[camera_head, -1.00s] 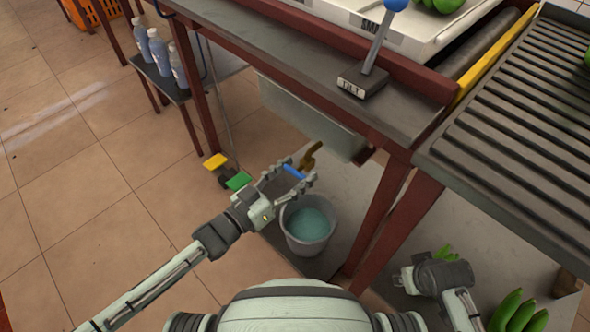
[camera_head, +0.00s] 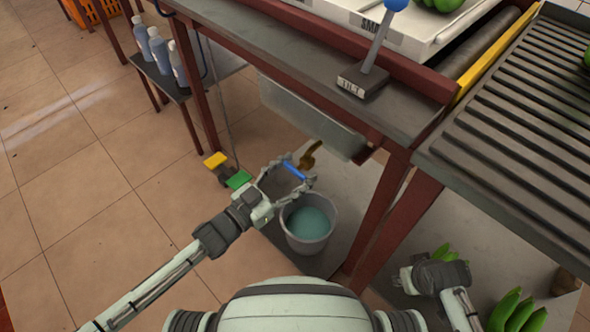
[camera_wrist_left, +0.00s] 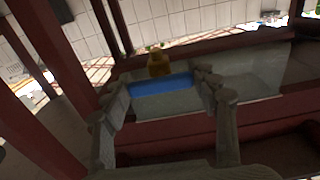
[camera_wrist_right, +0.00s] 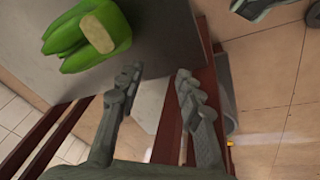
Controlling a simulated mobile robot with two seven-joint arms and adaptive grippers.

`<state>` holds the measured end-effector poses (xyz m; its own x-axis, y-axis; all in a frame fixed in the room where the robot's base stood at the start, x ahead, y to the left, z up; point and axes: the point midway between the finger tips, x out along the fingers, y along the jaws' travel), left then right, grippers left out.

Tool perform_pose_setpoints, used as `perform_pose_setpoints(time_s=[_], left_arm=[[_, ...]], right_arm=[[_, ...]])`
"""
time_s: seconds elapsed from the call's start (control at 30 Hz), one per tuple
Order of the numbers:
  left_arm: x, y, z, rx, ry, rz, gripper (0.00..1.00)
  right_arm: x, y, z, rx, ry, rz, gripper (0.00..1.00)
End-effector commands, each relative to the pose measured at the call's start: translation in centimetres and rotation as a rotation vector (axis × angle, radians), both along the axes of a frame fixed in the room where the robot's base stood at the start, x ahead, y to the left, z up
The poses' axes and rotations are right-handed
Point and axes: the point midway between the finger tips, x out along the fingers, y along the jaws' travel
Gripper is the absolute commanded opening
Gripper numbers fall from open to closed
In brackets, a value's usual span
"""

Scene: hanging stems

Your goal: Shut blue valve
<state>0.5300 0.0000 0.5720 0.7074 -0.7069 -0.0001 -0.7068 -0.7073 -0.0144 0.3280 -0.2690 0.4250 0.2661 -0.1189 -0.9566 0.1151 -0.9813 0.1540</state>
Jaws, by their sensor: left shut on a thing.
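The blue valve handle (camera_head: 294,171) is a short blue bar by the brass tap (camera_head: 309,155), under the front of the steel sink. My left gripper (camera_head: 299,172) has its fingers at either end of the bar and is shut on it. In the left wrist view the blue handle (camera_wrist_left: 160,87) spans between the two fingers, with the brass tap (camera_wrist_left: 158,65) just beyond. My right gripper (camera_wrist_right: 157,74) is open and empty, off to the right under the roller table. The joint between handle and tap is hard to make out.
A grey bucket (camera_head: 302,245) with teal liquid stands below the tap. Table legs stand close by. Green bananas (camera_wrist_right: 88,35) lie near my right gripper. Open floor lies at left.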

Motion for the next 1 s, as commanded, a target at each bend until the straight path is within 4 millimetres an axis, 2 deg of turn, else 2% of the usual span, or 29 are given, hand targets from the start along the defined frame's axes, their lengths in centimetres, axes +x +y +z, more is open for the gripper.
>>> perform_pose_setpoints(time_s=[0.03,0.2,0.57,0.67,1.0], left_arm=[[0.0,0.0,0.0,0.004,-0.004,0.0,0.63],[0.0,0.0,0.0,0.002,-0.002,0.0,0.81],[-0.3,0.3,-0.1,0.001,0.0,0.0,0.81],[-1.2,1.2,-0.1,0.003,0.001,-0.001,0.81],[-6.2,6.2,-0.1,0.003,0.003,0.0,0.81]], right_arm=[[0.0,0.0,0.0,0.0,0.0,0.0,0.36],[0.0,0.0,0.0,-0.001,0.0,0.0,0.36],[-0.2,-0.2,0.1,-0.003,0.003,0.0,0.36],[-0.1,-0.1,0.1,-0.002,0.002,-0.001,0.36],[0.0,0.0,0.1,-0.001,0.0,-0.001,0.36]])
